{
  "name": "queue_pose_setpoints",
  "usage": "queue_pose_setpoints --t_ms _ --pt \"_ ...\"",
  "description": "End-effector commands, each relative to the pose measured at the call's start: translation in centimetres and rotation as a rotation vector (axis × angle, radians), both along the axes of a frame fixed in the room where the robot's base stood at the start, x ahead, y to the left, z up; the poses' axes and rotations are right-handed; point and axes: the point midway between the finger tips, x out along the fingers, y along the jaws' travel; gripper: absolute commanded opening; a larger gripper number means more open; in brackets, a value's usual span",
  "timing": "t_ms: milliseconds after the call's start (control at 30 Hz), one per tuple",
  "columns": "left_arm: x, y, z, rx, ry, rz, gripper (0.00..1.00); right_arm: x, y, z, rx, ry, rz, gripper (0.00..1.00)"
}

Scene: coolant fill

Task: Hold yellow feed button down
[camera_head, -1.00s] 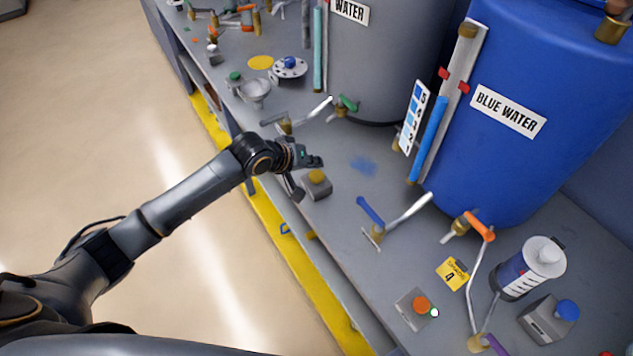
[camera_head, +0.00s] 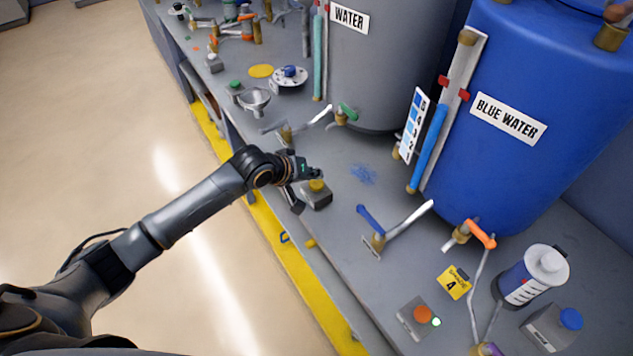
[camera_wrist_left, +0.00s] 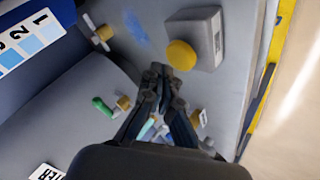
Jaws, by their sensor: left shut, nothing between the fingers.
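The yellow feed button (camera_head: 317,185) is a round yellow cap on a small grey box (camera_head: 318,200) near the bench's front edge. My left gripper (camera_head: 318,173) is shut and empty, just beyond the button and close to it. In the left wrist view, the shut fingertips (camera_wrist_left: 162,72) point at the near side of the yellow button (camera_wrist_left: 181,55), which sits on its grey box (camera_wrist_left: 208,30). I cannot tell whether the fingertips touch it. My right gripper is not in view.
The blue water tank (camera_head: 540,90) and grey water tank (camera_head: 370,75) stand behind. A blue-handled valve (camera_head: 370,218) is to the right, an orange button (camera_head: 423,314) farther right.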

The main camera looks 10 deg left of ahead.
Motion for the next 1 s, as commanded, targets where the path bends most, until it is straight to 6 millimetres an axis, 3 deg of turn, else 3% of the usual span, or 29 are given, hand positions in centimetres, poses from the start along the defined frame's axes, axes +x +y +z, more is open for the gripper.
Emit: queue_pose_setpoints --t_ms 1000 --pt "-0.02 -0.02 -0.86 -0.001 0.001 0.000 0.00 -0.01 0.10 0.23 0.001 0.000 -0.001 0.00"
